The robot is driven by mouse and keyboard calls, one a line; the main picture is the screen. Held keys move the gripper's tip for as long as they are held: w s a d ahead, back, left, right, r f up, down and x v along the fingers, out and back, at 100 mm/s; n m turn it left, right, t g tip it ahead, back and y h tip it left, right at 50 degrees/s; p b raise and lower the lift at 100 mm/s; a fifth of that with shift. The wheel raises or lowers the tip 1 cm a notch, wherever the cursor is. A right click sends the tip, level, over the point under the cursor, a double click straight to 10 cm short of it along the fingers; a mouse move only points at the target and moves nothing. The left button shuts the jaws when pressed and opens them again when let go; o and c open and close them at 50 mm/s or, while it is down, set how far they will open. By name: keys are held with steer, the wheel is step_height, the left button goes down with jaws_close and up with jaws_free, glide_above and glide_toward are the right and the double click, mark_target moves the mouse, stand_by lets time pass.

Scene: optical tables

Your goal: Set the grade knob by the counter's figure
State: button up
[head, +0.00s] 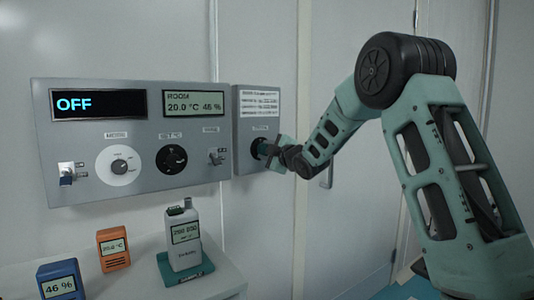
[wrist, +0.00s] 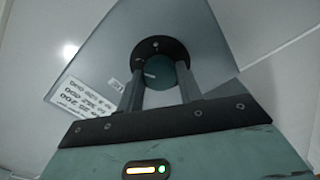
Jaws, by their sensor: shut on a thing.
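The grade knob (wrist: 157,74) is a round teal knob on a black disc, on the right-hand grey box (head: 257,98) on the wall. My gripper (head: 267,150) is at this knob; in the wrist view its two fingers stand on either side of it, shut on it. A short pale mark shows on the knob's face. In the head view the knob is mostly hidden by the fingers. The counter (head: 184,262), a pale handheld unit with a small display, stands in a teal tray (head: 198,276); its figure is too small to read surely.
A grey wall panel (head: 135,193) left of the box has a display (head: 101,104) reading OFF, a room display (head: 193,103) reading 20.0 °C 46 %, dials and switches. An orange meter (head: 114,262) and a blue meter (head: 60,290) stand on the white bench (head: 232,283) below.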

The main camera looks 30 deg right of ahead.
steer(key=o, duration=1)
steer(key=s, duration=0.5)
steer(key=s+b, duration=0.1)
steer(key=s, duration=0.5)
steer(key=s+b, duration=0.1)
steer(key=s, duration=0.5)
steer(key=shift+s+d, duration=0.25)
